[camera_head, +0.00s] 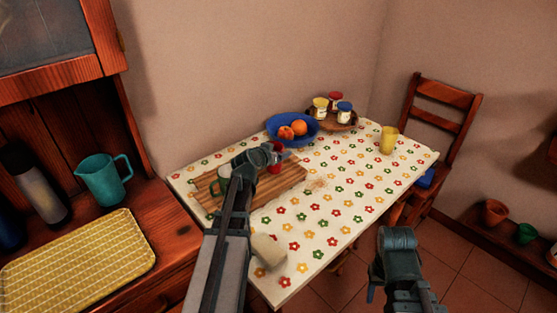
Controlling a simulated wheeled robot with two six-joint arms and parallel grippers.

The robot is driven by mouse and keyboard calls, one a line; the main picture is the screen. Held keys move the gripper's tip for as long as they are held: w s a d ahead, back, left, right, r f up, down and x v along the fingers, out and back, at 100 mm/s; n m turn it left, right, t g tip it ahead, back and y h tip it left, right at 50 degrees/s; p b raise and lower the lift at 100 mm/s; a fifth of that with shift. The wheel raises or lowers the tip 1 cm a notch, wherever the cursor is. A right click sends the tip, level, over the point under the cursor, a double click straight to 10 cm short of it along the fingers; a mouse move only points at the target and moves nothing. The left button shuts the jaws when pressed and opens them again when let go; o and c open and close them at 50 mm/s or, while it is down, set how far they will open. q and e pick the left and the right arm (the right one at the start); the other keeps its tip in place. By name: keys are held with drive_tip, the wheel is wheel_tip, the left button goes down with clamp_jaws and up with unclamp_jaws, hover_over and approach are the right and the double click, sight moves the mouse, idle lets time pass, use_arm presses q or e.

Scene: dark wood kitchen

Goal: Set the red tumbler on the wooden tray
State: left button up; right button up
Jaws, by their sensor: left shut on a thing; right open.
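The red tumbler (276,168) is at the tip of my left gripper (274,156), which is shut on it. The gripper and forearm hide part of it. It shows over the far edge of the striped wooden tray (284,184), on the flowered table. I cannot tell whether its base touches the tray. A green mug (223,173) stands at the tray's left part, partly behind my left arm. My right gripper (372,290) is low at the right, open and empty, off the table's front side.
A blue bowl (271,123) with oranges and a round brown tray (346,126) with several jars stand at the back. A yellow cup (388,140) is at the right. The table's right middle is clear. A teal pitcher (103,181) stands on the left cabinet.

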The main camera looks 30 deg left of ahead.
use_arm(q)
wheel_tip(320, 180, down, 3)
drive_tip(key=shift+r+b, duration=0.2)
drive_tip(key=shift+b, duration=0.7)
drive_tip(key=shift+d+r, duration=0.1)
use_arm(e)
drive_tip(key=shift+w+d+f, duration=0.15)
drive_tip(key=shift+d+f, duration=0.15)
drive_tip(key=shift+f, duration=0.35)
drive_tip(key=shift+w+d+f, duration=0.1)
drive_tip(key=shift+d+f, duration=0.15)
drive_tip(key=shift+f, duration=0.35)
use_arm(q)
drive_tip(key=shift+f, duration=0.2)
drive_tip(key=o, duration=1.2)
use_arm(e)
drive_tip(key=shift+f, duration=0.15)
use_arm(q)
drive_tip(key=shift+r, duration=0.15)
